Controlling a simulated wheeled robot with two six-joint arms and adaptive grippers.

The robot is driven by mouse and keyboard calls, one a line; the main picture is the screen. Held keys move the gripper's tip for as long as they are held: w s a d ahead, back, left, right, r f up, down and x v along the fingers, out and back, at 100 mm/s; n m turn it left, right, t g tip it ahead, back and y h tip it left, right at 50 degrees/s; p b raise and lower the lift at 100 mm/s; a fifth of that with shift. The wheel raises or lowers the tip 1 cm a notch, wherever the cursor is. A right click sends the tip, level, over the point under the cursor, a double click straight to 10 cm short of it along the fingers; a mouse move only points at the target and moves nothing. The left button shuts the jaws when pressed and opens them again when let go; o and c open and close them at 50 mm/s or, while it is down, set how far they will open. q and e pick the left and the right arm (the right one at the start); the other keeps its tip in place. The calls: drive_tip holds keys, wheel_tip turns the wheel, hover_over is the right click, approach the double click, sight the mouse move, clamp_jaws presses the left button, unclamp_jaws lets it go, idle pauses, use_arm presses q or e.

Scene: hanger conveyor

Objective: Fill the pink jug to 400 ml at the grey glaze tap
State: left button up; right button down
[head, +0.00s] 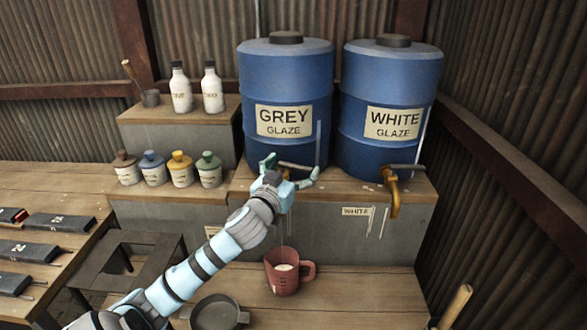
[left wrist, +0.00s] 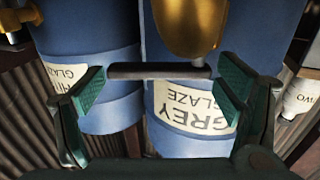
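The pink jug (head: 282,277) stands upright on the lower wooden shelf below the grey glaze tap, its handle to the right. Pale liquid shows inside it; I cannot read its level. A faint thin stream seems to run down above it. The grey glaze drum (head: 285,85) is blue with a GREY GLAZE label. My left gripper (head: 290,172) is at its tap, hiding most of it. In the left wrist view the brass tap (left wrist: 190,25) and its dark lever (left wrist: 160,71) show. The lever lies between the open fingers, with gaps at both ends. My right gripper is not in view.
The white glaze drum (head: 390,105) stands to the right, with its own brass tap (head: 393,192). Small glaze jars (head: 181,169) and two white bottles (head: 181,90) stand left. A dark pan (head: 215,312) lies left of the jug.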

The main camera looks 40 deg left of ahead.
use_arm(q)
drive_tip(key=shift+o, duration=0.2)
drive_tip(key=shift+d, duration=0.1)
drive_tip(key=shift+s+d, duration=0.1)
drive_tip(key=shift+s, duration=0.05)
drive_tip(key=v, duration=1.1)
drive_tip(key=shift+s, duration=0.25)
idle(6.2)
